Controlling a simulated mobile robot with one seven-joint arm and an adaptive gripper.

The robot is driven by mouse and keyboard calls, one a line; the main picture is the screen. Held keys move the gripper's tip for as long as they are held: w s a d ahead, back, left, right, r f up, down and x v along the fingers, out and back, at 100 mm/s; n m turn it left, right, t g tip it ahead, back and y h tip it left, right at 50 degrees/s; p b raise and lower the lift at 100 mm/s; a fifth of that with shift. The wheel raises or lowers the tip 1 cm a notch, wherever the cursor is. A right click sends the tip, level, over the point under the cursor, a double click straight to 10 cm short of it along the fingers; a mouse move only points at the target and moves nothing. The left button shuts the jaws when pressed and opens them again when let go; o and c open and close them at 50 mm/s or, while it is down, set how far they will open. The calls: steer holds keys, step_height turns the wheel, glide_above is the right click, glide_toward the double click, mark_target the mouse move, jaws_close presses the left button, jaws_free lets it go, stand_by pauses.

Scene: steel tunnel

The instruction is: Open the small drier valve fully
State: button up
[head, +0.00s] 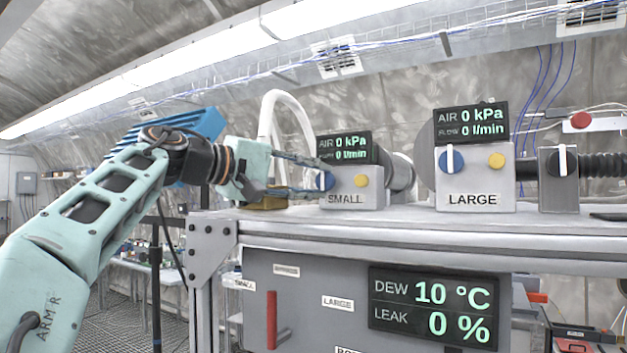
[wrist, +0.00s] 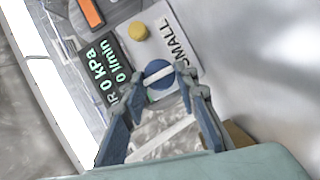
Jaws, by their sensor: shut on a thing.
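The small drier valve is a round blue knob with a white bar (wrist: 158,76) on the grey box marked SMALL (head: 344,199). In the head view the blue knob (head: 327,181) shows partly behind my fingers. My gripper (head: 322,177) reaches in from the left. In the wrist view its two fingers (wrist: 163,85) stand on either side of the knob, shut on it. The white bar lies across the picture, slightly tilted. The display above the box (head: 344,147) reads AIR 0 kPa and FLOW 0 l/min.
A yellow button (head: 362,181) sits right of the knob. The LARGE box (head: 474,190) with its own blue knob stands to the right on the same steel shelf. A white hose (head: 283,108) arches behind my gripper. A lower panel display (head: 433,308) reads DEW 10 °C, LEAK 0 %.

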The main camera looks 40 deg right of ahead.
steer(key=o, duration=1.1)
steer(key=a, duration=0.8)
steer(key=w+a+r, duration=0.1)
steer(key=a, duration=0.3)
steer(key=shift+w, duration=0.1)
